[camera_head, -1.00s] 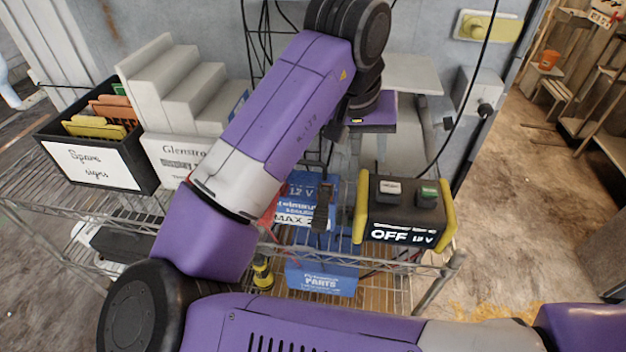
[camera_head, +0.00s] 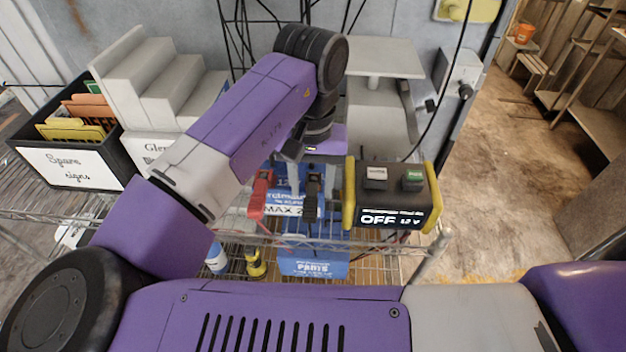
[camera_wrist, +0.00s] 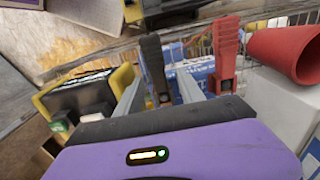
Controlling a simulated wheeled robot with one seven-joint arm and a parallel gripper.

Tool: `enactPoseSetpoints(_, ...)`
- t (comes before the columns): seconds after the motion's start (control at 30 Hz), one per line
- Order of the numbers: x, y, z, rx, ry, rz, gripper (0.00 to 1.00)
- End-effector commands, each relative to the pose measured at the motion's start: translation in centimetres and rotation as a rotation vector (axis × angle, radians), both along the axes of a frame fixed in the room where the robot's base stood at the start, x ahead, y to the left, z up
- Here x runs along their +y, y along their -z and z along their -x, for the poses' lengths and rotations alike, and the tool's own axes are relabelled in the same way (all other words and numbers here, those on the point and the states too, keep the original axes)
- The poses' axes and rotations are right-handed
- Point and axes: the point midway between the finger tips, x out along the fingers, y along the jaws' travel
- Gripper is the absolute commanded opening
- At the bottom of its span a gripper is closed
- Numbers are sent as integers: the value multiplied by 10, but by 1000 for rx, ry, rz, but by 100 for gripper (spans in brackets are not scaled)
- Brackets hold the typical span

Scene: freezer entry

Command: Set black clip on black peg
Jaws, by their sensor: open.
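The black clip (camera_head: 313,198) stands upright in front of the blue battery, just left of the control box. In the wrist view the black clip (camera_wrist: 154,64) rises between the two grey fingers of my gripper (camera_wrist: 160,92). The fingers are apart, with a gap visible beside the clip, so the gripper is open around it. I cannot make out the black peg in either view.
A red clip (camera_head: 260,192) stands close left of the black one and also shows in the wrist view (camera_wrist: 224,52). The control box (camera_head: 392,194) reading OFF is close on the right. The blue battery (camera_head: 290,208) and a wire shelf surround the clips. A sign box (camera_head: 70,165) stands left.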

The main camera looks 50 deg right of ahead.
Motion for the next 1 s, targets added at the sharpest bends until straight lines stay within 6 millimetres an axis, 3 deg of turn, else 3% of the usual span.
enactPoseSetpoints(0.27, 0, 4, 0, 0, 0, 0, 45)
enactPoseSetpoints(0.5, 0, 4, 0, -1, 1, 1, 0)
enactPoseSetpoints(1.0, -1, -1, 0, -2, 1, 1, 0)
